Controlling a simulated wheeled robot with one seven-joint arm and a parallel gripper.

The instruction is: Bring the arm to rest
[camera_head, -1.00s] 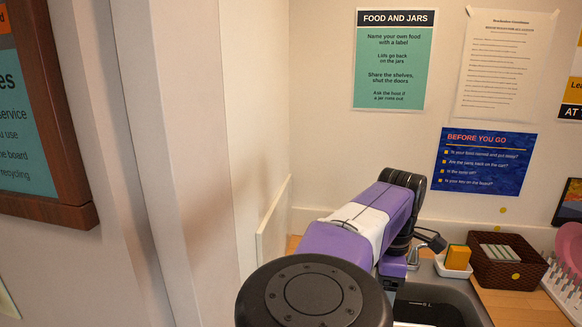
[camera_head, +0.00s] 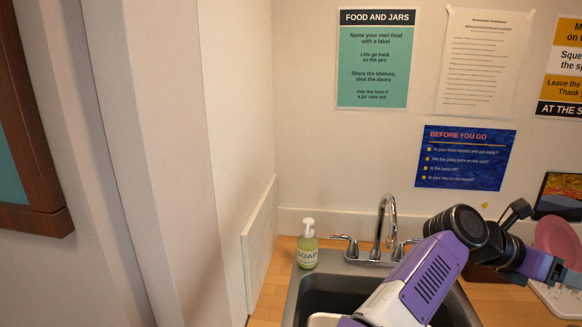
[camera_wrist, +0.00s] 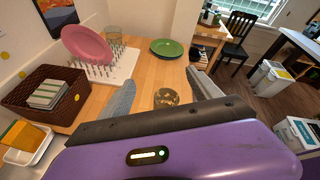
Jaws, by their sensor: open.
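My purple and white arm reaches over the sink (camera_head: 318,299) toward the right in the head view. Its wrist end is above the counter, near the dish rack. In the wrist view my gripper (camera_wrist: 160,85) is open, with its two grey fingers apart over the wooden counter (camera_wrist: 150,70). Nothing is held between them. A small round patterned thing (camera_wrist: 166,97) shows beyond and between the fingers, apart from them as far as I can tell.
A soap bottle (camera_head: 307,246) and tap (camera_head: 384,225) stand behind the sink. The wrist view shows a brown basket (camera_wrist: 45,98), a yellow sponge (camera_wrist: 22,136), a pink plate (camera_wrist: 87,44) in a white rack (camera_wrist: 122,62) and a green plate (camera_wrist: 166,47).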

